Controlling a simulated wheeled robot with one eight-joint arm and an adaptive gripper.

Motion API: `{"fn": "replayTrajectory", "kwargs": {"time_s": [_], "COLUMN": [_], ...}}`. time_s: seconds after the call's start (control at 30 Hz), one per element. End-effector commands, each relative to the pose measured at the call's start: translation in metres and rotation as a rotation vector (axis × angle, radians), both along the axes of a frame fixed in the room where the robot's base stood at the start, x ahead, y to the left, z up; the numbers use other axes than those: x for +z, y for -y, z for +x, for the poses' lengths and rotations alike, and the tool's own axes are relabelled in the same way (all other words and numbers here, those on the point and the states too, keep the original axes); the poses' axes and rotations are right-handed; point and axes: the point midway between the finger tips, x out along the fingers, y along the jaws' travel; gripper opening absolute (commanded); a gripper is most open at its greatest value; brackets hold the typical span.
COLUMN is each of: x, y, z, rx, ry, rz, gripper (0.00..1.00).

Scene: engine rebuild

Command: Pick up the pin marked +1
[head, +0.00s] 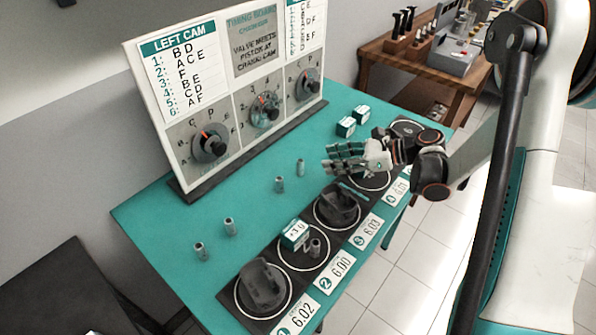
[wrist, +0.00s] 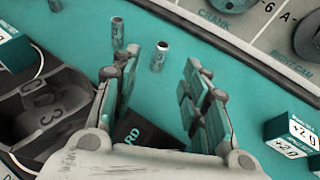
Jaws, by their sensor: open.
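Several small grey metal pins stand upright on the teal table. In the head view one pin (head: 300,167) and another (head: 279,184) stand left of my gripper (head: 347,158). Two more, a pin (head: 229,226) and a pin (head: 199,250), stand nearer the left front. Another pin (head: 314,247) stands by a piston station. In the wrist view a pin (wrist: 159,56) is beyond the gap between my fingers (wrist: 160,80). A pin (wrist: 117,33) stands left of it. Their markings are too small to read, so I cannot tell which is +1. My gripper is open and empty.
The timing board (head: 250,95) with dials stands along the back. Teal-and-white boxes marked +2.0 (wrist: 290,140) sit right of my fingers in the wrist view. Another box (head: 294,233) sits on the black piston strip (head: 238,315). Dark pistons (head: 263,287) line the front.

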Motion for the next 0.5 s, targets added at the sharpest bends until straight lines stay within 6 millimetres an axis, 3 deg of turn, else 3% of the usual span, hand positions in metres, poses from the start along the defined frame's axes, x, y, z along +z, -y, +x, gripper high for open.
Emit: {"fn": "replayTrajectory", "kwargs": {"time_s": [0.2,0.5], "x": [-0.018,-0.024], "y": [-0.036,-0.054], "z": [0.012,0.019], "rx": [0.004,0.003], "ry": [0.002,0.002], "rz": [-0.001,-0.001], "gripper": [0.41,0.41]}}
